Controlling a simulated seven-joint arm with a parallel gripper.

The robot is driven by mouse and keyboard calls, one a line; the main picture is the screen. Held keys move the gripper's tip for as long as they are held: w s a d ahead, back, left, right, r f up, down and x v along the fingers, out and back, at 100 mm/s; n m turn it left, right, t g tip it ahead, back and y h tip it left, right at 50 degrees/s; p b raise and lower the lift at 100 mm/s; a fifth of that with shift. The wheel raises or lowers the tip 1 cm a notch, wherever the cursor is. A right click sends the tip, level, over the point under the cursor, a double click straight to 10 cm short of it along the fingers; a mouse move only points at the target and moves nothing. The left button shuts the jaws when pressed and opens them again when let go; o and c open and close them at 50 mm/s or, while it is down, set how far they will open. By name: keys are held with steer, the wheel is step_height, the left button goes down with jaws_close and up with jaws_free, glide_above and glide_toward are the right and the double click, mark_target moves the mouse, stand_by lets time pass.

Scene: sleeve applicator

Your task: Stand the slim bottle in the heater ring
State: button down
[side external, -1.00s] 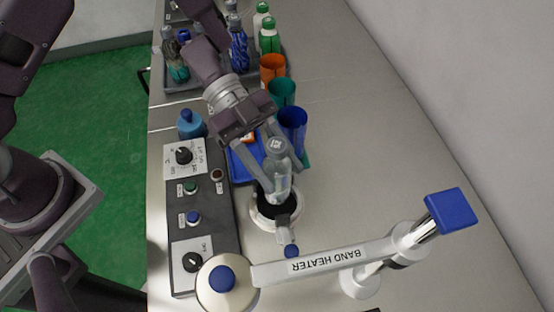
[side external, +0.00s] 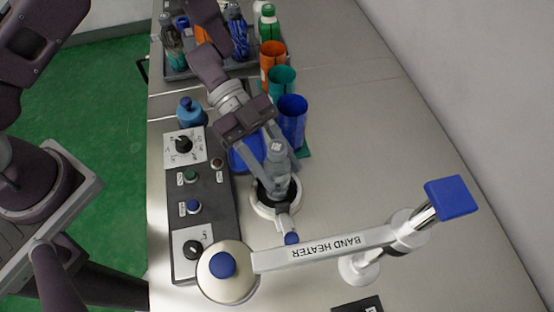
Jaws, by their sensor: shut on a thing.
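My gripper (side external: 277,172) is shut on the slim bottle (side external: 277,153), a clear grey bottle with a pale cap, held upright. The heater ring (side external: 262,209) is a white ring with a dark inside, directly under the gripper. The bottle's lower part overlaps the ring's dark opening. The fingers and ring hide its bottom end, so I cannot tell how deep it sits or whether it touches the base.
A control box (side external: 210,220) with knobs stands left of the ring. The band heater arm (side external: 325,250) and a cream dome (side external: 227,285) stand in front. Blue (side external: 292,118), teal (side external: 282,80) and orange (side external: 272,55) sleeves stand behind.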

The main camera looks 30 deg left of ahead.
mark_target(277, 147)
steer(key=shift+f, duration=0.6)
steer(key=shift+c, duration=0.8)
jaws_free()
steer(key=shift+r, duration=0.1)
steer(key=shift+r, duration=4.4)
